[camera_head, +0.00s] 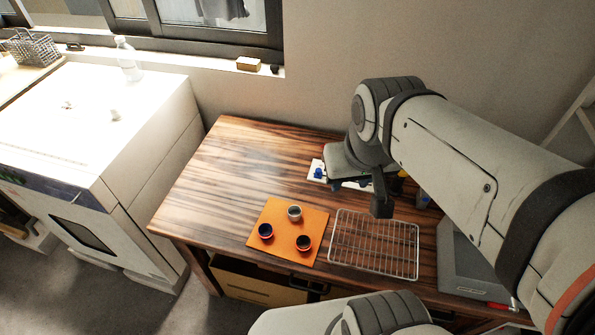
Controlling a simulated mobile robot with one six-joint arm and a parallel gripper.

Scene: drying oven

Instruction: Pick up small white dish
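Three small round cups stand on an orange mat (280,243) on the wooden table. The back cup (294,213) has a pale grey-white rim and is the likeliest small white dish. The left cup (265,231) and the front right cup (304,243) look dark inside with reddish sides. My gripper (381,207) points down above the table, to the right of the mat and above the back of a wire rack. It is apart from the cups. Its fingers overlap in this view, so their opening is hidden, and nothing clearly shows held.
A wire rack (374,258) lies right of the mat. A white board with blue parts (317,171) is partly hidden behind my arm. A grey device (470,264) sits at the table's right. A white oven (100,140) stands left. The table's left part is clear.

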